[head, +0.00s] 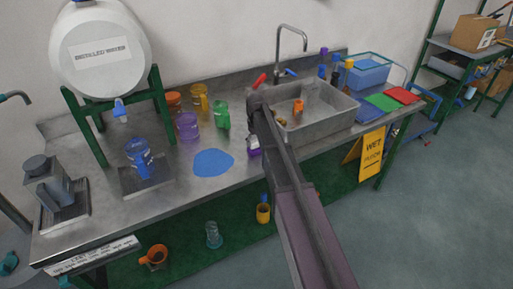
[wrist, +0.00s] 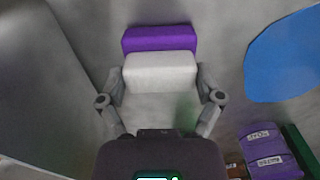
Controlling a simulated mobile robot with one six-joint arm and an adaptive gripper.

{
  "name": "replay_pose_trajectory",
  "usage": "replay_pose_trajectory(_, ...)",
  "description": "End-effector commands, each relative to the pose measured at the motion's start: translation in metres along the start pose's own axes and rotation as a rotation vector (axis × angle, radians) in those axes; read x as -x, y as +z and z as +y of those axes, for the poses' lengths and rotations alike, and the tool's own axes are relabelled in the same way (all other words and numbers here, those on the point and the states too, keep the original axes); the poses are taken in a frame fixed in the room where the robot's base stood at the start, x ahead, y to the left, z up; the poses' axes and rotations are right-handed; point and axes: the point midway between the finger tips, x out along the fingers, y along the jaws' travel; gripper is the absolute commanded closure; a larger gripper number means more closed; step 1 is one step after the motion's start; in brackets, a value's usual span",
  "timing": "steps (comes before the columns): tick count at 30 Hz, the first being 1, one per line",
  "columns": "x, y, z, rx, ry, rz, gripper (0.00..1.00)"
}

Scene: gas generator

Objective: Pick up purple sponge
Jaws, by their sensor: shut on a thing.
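The purple sponge (wrist: 158,38) has a purple layer and a white layer and sits between the fingers of my gripper (wrist: 160,85) in the wrist view. The fingers are closed on its white part from both sides. In the head view the sponge (head: 254,151) shows as a small purple and white patch beside my arm, at the counter in front of the sink. My arm hides most of the gripper there. I cannot tell whether the sponge touches the counter.
The sink (head: 330,112) is right of my arm. A blue flat patch (head: 213,163) lies on the counter to the left. A purple jug (head: 187,126) and a green jug (head: 222,115) stand behind it. A yellow wet floor sign (head: 372,149) stands at right.

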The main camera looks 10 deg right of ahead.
Motion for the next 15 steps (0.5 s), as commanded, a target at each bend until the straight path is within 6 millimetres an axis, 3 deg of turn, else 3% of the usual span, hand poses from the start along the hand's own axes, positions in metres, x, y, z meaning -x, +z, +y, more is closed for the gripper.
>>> replay_pose_trajectory(15,0.011,0.0,0.0,0.0,0.0,0.0,0.56)
